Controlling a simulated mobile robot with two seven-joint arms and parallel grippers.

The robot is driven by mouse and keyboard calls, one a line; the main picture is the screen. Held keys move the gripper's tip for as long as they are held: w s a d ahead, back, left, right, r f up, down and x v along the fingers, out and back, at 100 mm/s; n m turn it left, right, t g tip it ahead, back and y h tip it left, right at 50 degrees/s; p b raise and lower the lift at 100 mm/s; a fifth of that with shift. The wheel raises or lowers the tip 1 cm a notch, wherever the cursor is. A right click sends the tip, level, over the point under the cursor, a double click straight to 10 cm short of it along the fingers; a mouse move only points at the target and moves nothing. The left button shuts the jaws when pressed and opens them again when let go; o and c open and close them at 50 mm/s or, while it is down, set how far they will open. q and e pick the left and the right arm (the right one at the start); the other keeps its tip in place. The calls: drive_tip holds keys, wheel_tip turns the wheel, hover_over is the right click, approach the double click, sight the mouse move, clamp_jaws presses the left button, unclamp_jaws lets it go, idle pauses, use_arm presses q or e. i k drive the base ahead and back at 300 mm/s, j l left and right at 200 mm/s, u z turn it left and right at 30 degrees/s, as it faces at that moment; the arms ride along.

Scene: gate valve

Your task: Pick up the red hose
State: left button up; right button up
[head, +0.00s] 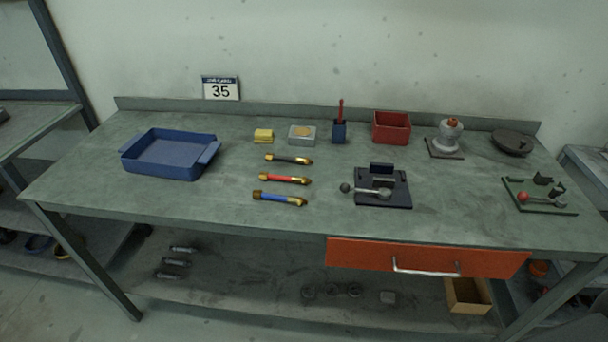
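The red hose (285,179) is a short red tube with brass ends. It lies flat on the grey-green workbench (230,200), roughly left to right. It is the middle one of three hoses, with a black hose (289,159) behind it and a blue hose (279,198) in front. The three lie apart from each other. Neither of my grippers shows in the head view.
A blue tray (170,156) stands left of the hoses. A dark clamp fixture (382,187) is to their right. Behind them are a yellow block (263,136), a grey box (302,135) and a red bin (391,127). The bench's front left is clear.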

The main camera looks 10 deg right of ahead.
sight(263, 176)
drive_tip(key=l, duration=0.7)
drive_tip(key=i+l, duration=0.1)
drive_tip(key=l, duration=0.65)
